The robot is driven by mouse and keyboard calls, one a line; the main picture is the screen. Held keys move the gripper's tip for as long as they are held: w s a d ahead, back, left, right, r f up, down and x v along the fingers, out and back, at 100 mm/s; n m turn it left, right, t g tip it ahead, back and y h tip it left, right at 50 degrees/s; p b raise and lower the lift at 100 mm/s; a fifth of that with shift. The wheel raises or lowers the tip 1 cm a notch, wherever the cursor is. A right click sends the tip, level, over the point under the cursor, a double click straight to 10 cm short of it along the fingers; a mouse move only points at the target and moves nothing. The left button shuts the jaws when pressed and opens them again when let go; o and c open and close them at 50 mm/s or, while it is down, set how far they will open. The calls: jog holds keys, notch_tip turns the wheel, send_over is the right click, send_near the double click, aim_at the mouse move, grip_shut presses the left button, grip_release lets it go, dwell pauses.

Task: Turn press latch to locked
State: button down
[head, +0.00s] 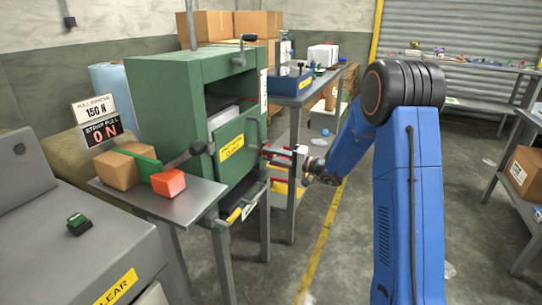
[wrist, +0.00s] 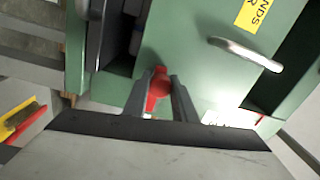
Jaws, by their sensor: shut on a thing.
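The green press (head: 165,95) stands left of centre in the head view, with its green door panel (head: 250,132) carrying a yellow label. In the wrist view the latch (wrist: 160,82) is a red knob in front of the green door (wrist: 205,85). My gripper (wrist: 158,92) has one finger on each side of this red knob and is shut on it. In the head view my gripper (head: 268,153) reaches the right side of the door from the right, and the latch is too small there to read its position.
A silver door handle (wrist: 245,53) lies right of the latch in the wrist view. A side table (head: 190,205) at the press's front left holds a cardboard box and a red block (head: 168,183). A workbench (head: 308,92) stands behind my gripper. Floor right of the yellow line is mostly clear.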

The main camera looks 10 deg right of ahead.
jog(key=shift+f, duration=0.1)
jog(key=c, duration=1.5)
grip_release()
jog(key=shift+o, duration=0.2)
jog(key=r+v, duration=0.1)
jog(key=v, duration=1.6)
jog(key=shift+d+f, duration=0.25)
jog(key=shift+f, duration=0.2)
jog(key=shift+s, duration=0.1)
